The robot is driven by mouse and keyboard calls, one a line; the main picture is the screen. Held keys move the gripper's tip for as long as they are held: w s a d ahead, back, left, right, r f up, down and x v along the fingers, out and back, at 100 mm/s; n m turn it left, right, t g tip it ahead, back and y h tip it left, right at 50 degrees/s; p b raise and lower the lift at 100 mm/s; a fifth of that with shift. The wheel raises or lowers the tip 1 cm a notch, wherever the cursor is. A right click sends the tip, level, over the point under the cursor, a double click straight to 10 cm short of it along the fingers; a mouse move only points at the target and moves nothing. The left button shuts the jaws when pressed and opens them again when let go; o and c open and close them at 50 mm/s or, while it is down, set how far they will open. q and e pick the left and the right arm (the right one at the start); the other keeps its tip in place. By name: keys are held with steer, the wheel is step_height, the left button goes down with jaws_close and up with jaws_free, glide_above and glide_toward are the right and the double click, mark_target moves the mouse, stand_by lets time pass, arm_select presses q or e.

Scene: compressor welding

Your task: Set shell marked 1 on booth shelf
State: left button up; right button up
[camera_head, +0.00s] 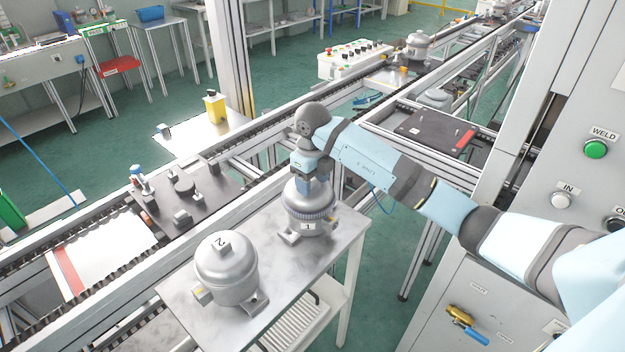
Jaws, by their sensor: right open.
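The shell marked 1 (309,217) is a grey metal compressor shell standing upright on a small metal table (272,243). My right gripper (312,186) is directly above it, pointing down, with its fingers at the top of the shell. It is open; the shell's top is partly hidden behind it. The shell marked 2 (229,272) stands on the same table, to the left and nearer. My left gripper is not in view. I cannot identify the booth shelf for certain in this view.
A grey cabinet with a green WELD button (596,149) and an IN button (561,201) stands at right. A conveyor (225,219) runs behind the table. A dark plate (434,131) with a red strip lies beyond my right arm. A white button box (352,62) stands farther back.

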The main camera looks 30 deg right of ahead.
step_height(320, 180, up, 12)
steer(key=b, duration=0.1)
stand_by(0.4)
steer(key=shift+r, duration=0.1)
